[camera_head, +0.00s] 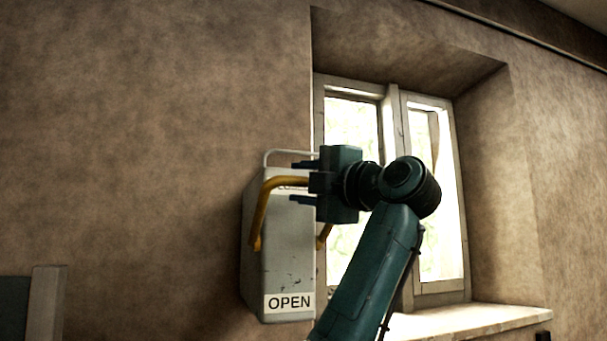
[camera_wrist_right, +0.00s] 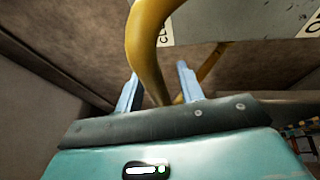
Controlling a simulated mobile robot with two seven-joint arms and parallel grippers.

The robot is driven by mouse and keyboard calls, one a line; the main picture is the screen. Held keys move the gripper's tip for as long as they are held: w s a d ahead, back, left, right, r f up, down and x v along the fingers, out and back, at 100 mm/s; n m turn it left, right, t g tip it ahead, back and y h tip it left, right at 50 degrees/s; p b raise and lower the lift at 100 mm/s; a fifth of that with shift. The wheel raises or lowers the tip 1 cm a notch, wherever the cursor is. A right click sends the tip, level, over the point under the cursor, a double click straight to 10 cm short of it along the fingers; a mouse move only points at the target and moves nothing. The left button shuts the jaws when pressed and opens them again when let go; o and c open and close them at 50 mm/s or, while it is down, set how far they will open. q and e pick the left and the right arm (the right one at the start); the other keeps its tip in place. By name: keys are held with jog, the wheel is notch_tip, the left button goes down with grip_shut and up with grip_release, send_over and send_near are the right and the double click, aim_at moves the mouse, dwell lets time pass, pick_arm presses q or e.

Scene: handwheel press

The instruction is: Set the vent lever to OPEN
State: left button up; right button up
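The vent lever is a bent yellow bar (camera_head: 262,212) on a grey box (camera_head: 286,260) on the wall. Its crossbar is raised, near an upper label (camera_head: 292,188) that is mostly hidden. The OPEN label (camera_head: 289,302) is at the bottom of the box. My right gripper (camera_head: 297,182) is at the crossbar, one finger above it and one below. In the right wrist view the yellow bar (camera_wrist_right: 147,45) runs between the spread fingers (camera_wrist_right: 158,80), with a gap visible beside it. My left gripper is out of view.
A thin light-grey rail (camera_head: 290,152) stands at the top of the box. A bright window (camera_head: 350,120) and its sill (camera_head: 480,320) are to the right, behind my right arm. The wall left of the box is bare. A panel edge (camera_head: 47,300) shows at lower left.

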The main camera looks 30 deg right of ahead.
jog(key=shift+c, duration=0.5)
grip_shut()
